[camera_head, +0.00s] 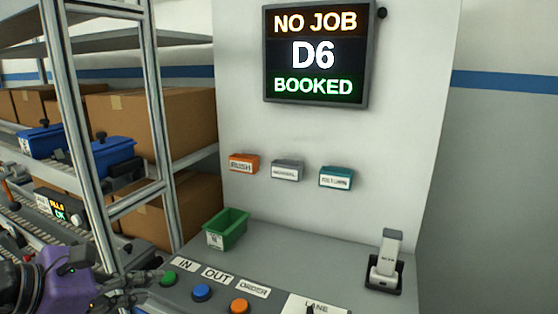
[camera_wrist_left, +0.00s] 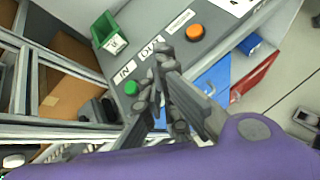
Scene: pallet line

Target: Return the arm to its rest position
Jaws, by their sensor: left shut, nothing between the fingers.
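My left arm, with a purple wrist part, comes in at the lower left of the head view. My left gripper (camera_head: 146,280) is shut and empty at the left edge of the grey console (camera_head: 285,258), just left of the green button (camera_head: 168,278). In the left wrist view the shut fingers (camera_wrist_left: 160,72) show over the console's front edge, to the right of the green button (camera_wrist_left: 131,88). I cannot tell whether they touch anything. A blue button (camera_head: 201,292) and an orange button (camera_head: 239,306) sit further right. My right gripper is in neither view.
A green bin (camera_head: 228,230) and a scanner in a cradle (camera_head: 386,268) stand on the console. A screen (camera_head: 316,55) reads "NO JOB D6 BOOKED". A metal rack with cartons (camera_head: 185,118) and a roller conveyor with blue bins (camera_head: 112,157) lie left.

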